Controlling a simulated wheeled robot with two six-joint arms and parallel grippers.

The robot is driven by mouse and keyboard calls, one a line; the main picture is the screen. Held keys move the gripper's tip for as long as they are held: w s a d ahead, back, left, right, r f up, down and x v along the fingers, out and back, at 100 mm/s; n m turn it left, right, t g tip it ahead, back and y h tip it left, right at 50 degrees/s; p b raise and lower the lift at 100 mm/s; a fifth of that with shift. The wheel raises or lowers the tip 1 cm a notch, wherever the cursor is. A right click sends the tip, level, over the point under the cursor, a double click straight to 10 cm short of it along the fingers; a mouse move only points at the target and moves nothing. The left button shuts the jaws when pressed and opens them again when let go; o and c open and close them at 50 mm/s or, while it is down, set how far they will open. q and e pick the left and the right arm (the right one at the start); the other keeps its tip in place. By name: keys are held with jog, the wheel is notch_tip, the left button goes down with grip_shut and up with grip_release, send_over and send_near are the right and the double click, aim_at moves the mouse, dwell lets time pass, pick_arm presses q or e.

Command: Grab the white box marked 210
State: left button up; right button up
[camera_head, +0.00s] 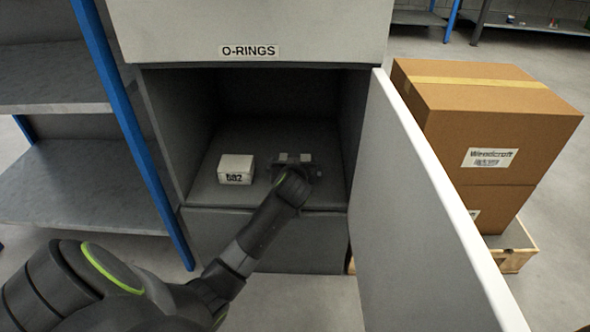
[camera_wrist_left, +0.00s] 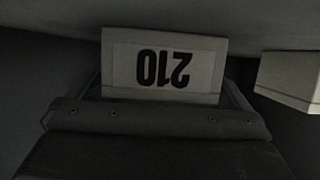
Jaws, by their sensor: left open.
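The white box marked 210 (camera_wrist_left: 165,65) shows upside down in the middle of the left wrist view, directly in front of my left gripper. In the head view my left gripper (camera_head: 294,163) reaches into the open compartment and hides most of this box; only small white patches (camera_head: 305,157) show behind it. My left gripper is open, with dark finger parts close to both sides of the box in the wrist view. Whether they touch it cannot be told. My right gripper is not in view.
A second white box (camera_head: 236,169), its label seemingly 082, sits left of my gripper; a white box also shows at the right of the wrist view (camera_wrist_left: 290,78). The compartment's open door (camera_head: 425,220) stands at the right. Blue-post shelving (camera_head: 130,130) stands left, cardboard boxes (camera_head: 480,110) right.

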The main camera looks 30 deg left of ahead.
pick_arm(q)
jog(key=c, duration=1.1)
jog(key=shift+c, duration=0.2)
jog(key=shift+r, duration=0.15)
